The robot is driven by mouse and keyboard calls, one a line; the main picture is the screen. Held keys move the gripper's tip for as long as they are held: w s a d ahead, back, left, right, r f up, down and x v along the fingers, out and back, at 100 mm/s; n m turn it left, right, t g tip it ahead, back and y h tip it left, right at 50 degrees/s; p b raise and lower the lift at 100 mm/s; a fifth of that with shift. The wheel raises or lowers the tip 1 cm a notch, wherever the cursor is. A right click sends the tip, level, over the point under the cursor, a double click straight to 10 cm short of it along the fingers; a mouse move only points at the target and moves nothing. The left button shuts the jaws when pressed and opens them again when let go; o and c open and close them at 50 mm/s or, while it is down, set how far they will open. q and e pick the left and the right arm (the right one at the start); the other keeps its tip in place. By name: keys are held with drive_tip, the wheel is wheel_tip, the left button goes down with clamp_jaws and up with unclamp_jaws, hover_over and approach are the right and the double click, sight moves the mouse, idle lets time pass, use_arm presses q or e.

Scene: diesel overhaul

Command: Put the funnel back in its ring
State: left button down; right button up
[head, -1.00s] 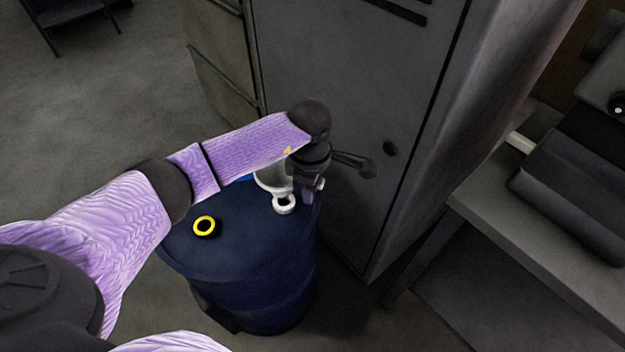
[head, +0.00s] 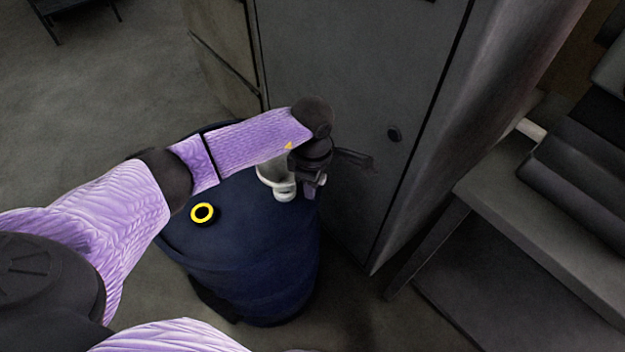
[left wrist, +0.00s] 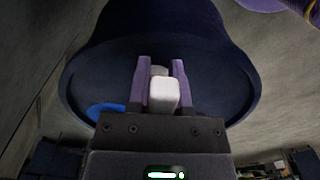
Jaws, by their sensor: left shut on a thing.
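My left gripper (head: 314,186) points down over the right edge of the dark blue drum's top (head: 255,220). It is shut on a pale part of the funnel (head: 270,172), whose whitish body shows just left of the gripper, partly behind my arm. In the left wrist view a white block (left wrist: 163,93) sits between the purple fingers. A small white ring (head: 284,194) shows just below the funnel, at the drum's right side. The funnel overlaps it in the picture; I cannot tell whether it is inside the ring. My right gripper is not in view.
A yellow-rimmed black ring (head: 203,213) lies on the drum top. A blue thing (left wrist: 106,110) shows at the drum's edge in the left wrist view. A grey cabinet (head: 340,90) stands close behind the drum. A bench (head: 520,215) is at the right.

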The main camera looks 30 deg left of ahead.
use_arm(q)
drive_tip(key=shift+f+b, duration=0.55)
drive_tip(key=shift+f, duration=0.4)
drive_tip(key=shift+c, duration=2.3)
unclamp_jaws()
drive_tip(key=shift+r, duration=0.1)
